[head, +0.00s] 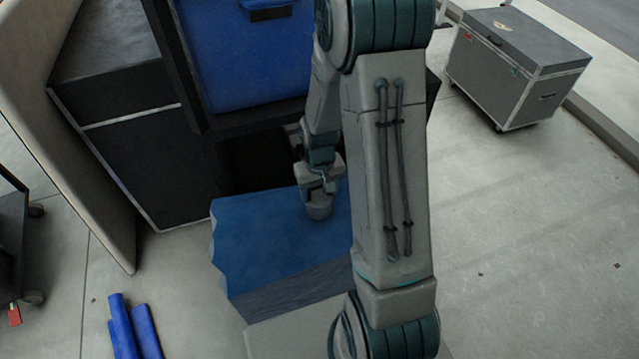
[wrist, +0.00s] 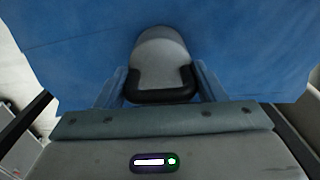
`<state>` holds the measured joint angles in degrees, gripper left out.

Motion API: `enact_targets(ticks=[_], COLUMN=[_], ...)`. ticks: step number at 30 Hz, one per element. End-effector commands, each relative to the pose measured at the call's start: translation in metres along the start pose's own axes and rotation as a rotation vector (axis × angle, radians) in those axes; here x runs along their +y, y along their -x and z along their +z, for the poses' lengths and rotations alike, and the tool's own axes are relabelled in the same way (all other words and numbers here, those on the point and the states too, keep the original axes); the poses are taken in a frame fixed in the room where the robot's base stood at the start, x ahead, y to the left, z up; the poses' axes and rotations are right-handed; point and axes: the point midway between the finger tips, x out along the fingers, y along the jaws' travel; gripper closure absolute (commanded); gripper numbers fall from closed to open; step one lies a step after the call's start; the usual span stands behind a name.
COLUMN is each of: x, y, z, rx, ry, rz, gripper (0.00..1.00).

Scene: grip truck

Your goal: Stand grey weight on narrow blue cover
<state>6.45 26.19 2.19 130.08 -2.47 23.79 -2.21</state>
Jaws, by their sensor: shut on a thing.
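The grey weight (head: 319,209) is a rounded grey piece, and in the wrist view its grey body (wrist: 160,62) has a black handle. My gripper (head: 321,188) is shut on it, with a finger on each side of the handle in the wrist view (wrist: 160,88). The weight is upright over the blue cover (head: 265,235), near its far right part. I cannot tell if its base touches the cover. The cover has a flat top and a wavy left edge, and its blue top fills much of the wrist view (wrist: 75,50). My arm hides its right side.
A dark cabinet (head: 150,150) and a large blue case or panel (head: 235,60) stand behind the cover. Blue rolls (head: 130,330) lie on the floor at lower left. A grey flight case (head: 515,70) stands at upper right. The concrete floor on the right is clear.

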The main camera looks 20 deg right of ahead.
Motion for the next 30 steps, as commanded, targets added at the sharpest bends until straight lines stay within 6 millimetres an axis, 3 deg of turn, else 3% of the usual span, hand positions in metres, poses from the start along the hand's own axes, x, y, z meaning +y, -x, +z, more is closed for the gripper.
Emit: enact_targets(ticks=[12,13,15,24,30], x=[0.000,0.000,0.000,0.000,0.000], y=[-0.003,-0.005,-0.004,-0.003,0.011], z=[-0.001,0.000,0.000,0.000,-0.001], rx=[0.004,0.001,0.001,0.001,0.005], ry=[0.000,0.000,0.000,0.000,0.000], rz=[0.001,0.000,0.000,0.000,0.001], gripper=[1.00,0.34,0.15,0.15,0.15])
